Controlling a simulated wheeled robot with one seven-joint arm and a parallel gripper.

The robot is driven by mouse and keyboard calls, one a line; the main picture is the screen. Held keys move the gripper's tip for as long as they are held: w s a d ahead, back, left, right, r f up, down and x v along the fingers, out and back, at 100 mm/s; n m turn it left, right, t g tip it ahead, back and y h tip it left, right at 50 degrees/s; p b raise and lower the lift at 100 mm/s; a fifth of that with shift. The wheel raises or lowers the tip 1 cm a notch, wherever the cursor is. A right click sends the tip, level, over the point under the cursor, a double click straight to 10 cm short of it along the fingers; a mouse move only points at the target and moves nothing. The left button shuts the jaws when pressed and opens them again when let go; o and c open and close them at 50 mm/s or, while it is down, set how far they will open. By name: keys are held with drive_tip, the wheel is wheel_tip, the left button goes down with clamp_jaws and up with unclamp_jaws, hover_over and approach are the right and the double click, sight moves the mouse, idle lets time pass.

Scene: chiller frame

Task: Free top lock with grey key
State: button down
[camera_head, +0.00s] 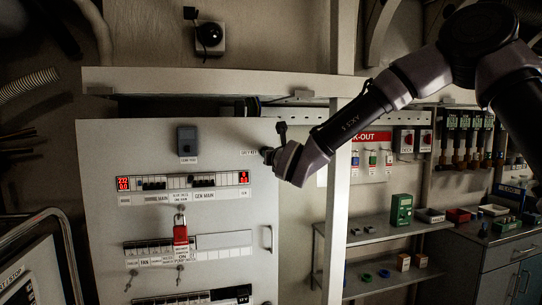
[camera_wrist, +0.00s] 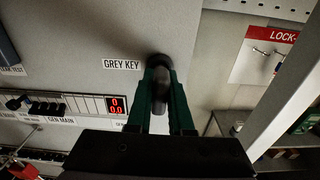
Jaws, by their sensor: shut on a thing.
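My gripper (camera_head: 268,155) is at the upper right of the grey panel door (camera_head: 215,140), beside the GREY KEY label (camera_head: 249,153). In the wrist view its two green fingers (camera_wrist: 162,88) are shut on a small dark grey piece, taken as the grey key (camera_wrist: 161,66), right of the same label (camera_wrist: 121,65). The piece meets the panel face; its far end and any slot are hidden. A dark round fitting (camera_head: 252,105) sits at the panel's top edge and may be the top lock; its state is too small to tell.
A red padlock (camera_head: 180,234) hangs on the panel among breaker rows. A pale upright post (camera_head: 341,200) stands close right of my gripper, with a lock-out board (camera_head: 372,155) and shelves (camera_head: 385,235) behind. A beam (camera_head: 210,82) runs above the panel.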

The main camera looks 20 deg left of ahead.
drive_tip(key=shift+w, duration=0.1)
drive_tip(key=c, duration=1.2)
unclamp_jaws()
drive_tip(key=shift+a, duration=0.1)
drive_tip(key=shift+c, duration=0.2)
drive_tip(key=o, duration=0.5)
drive_tip(key=shift+o, duration=0.3)
drive_tip(key=o, duration=0.4)
drive_tip(key=shift+o, duration=0.2)
drive_tip(key=v, duration=0.7)
